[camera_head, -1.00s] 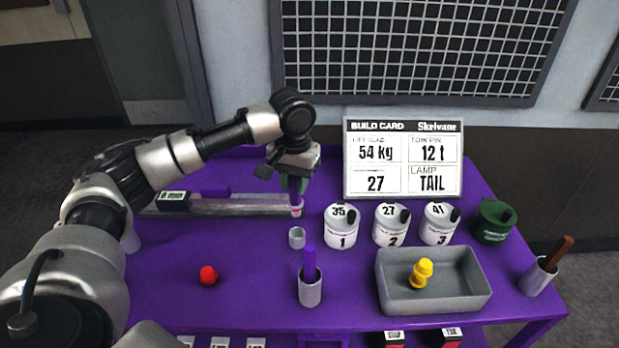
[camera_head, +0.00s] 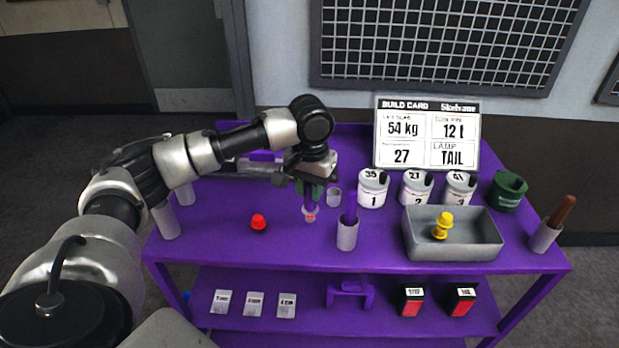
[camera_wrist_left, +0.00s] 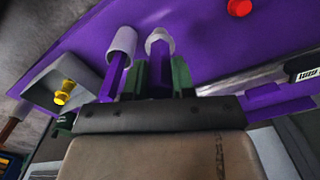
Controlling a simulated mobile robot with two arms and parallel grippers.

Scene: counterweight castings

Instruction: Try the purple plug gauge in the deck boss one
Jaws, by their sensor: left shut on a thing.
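My left gripper (camera_head: 309,188), with green fingers, is shut on the purple plug gauge (camera_head: 310,213). The gauge points down, with a pale, red-banded lower end, over the front middle of the purple bench. In the left wrist view its purple handle (camera_wrist_left: 158,82) sits between the fingers. Whether its tip touches the bench is unclear. A white pot marked 35 and 1 (camera_head: 372,190), with a dark opening on its sloped top, stands behind and right of the gauge, apart from it; I take it as boss one. Similar pots marked 2 (camera_head: 415,189) and 3 (camera_head: 458,189) stand beside it. My right gripper is out of view.
A purple-handled tool in a pale holder (camera_head: 347,236) stands in front. A red knob (camera_head: 259,222) lies left. A grey tray (camera_head: 455,246) with a yellow piece (camera_head: 442,226) is right. The build card (camera_head: 427,133) stands behind.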

